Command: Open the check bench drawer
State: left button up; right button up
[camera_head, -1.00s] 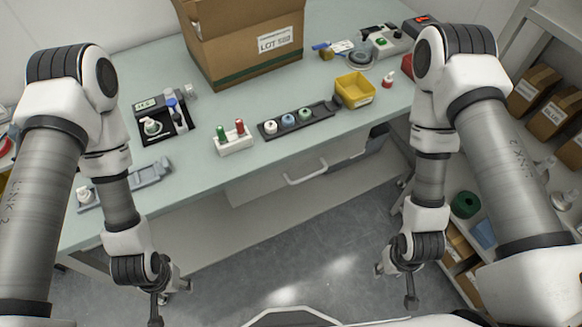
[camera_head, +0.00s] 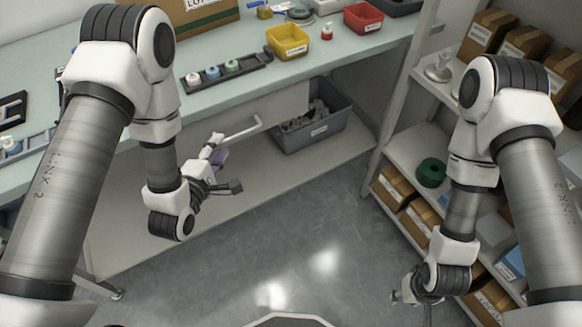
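The check bench (camera_head: 340,45) has a pale drawer front (camera_head: 265,108) under its top, and it looks closed. A light bar handle (camera_head: 240,131) runs across the drawer. My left gripper (camera_head: 224,165) is just below the left end of the handle, with its fingers spread. One finger reaches up by the handle end; I cannot tell if they touch. The other finger sticks out to the right, clear of it. My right gripper (camera_head: 412,292) hangs low at the right, far from the drawer; its fingers are mostly hidden.
A grey bin (camera_head: 340,125) stands on the lower shelf, right of the drawer. A yellow bin (camera_head: 288,42), a red bin (camera_head: 363,18) and a tray of caps (camera_head: 250,72) sit on the bench. A rack with boxes (camera_head: 405,150) stands at the right. The floor between is clear.

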pick_arm(q)
jog(key=b, duration=0.3)
send_near(240, 133)
jog(key=w+f, duration=0.2)
jog(key=shift+h, duration=0.3)
jog(key=x, duration=0.8)
jog(key=shift+w+r, duration=0.1)
jog(key=shift+r, duration=0.3)
pick_arm(e)
jog(key=f, duration=0.5)
jog(key=shift+s+d+f, duration=0.25)
jog(key=shift+f, duration=0.1)
pick_arm(q)
grip_shut()
